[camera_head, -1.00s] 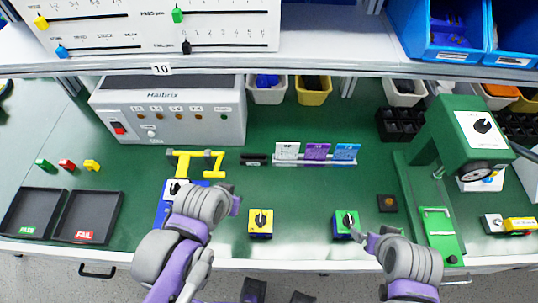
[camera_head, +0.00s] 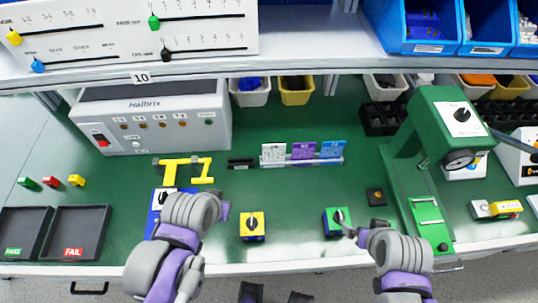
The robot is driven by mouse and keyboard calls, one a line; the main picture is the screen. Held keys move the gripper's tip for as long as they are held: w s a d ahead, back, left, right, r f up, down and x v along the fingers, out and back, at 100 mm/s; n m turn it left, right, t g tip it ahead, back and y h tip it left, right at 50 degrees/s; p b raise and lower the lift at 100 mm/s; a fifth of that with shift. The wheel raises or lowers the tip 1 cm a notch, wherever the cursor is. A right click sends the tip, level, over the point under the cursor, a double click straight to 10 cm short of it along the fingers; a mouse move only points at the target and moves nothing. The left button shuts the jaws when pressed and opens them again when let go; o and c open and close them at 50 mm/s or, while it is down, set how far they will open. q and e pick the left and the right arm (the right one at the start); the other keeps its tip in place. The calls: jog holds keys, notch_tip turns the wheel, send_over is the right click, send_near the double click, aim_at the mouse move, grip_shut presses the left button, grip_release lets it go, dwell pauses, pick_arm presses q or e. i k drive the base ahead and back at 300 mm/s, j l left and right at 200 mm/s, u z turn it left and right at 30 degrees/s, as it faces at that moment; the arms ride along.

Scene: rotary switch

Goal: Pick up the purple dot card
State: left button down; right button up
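The purple dot card (camera_head: 303,150) stands upright in a clear card holder (camera_head: 300,163) at the middle of the green bench. A white card (camera_head: 273,152) stands to its left and a blue card (camera_head: 332,149) to its right. My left gripper (camera_head: 226,205) is in front of the bench's left-centre, below and left of the cards, apart from them. My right gripper (camera_head: 352,232) is beside the green rotary switch (camera_head: 337,220), below and right of the cards. The finger gaps of both grippers are too small to make out.
A yellow switch (camera_head: 252,226) sits between my grippers. A yellow fixture (camera_head: 186,168) and a grey Halbrix box (camera_head: 150,120) stand at left. A green press (camera_head: 420,150) stands at right. The bench just in front of the cards is clear.

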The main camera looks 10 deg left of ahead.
aim_at(305, 150)
jog(key=k+j+u, duration=0.1)
jog(key=u, duration=0.35)
jog(key=k+j+u, duration=0.2)
jog(key=u, duration=0.3)
jog(key=k, duration=0.1)
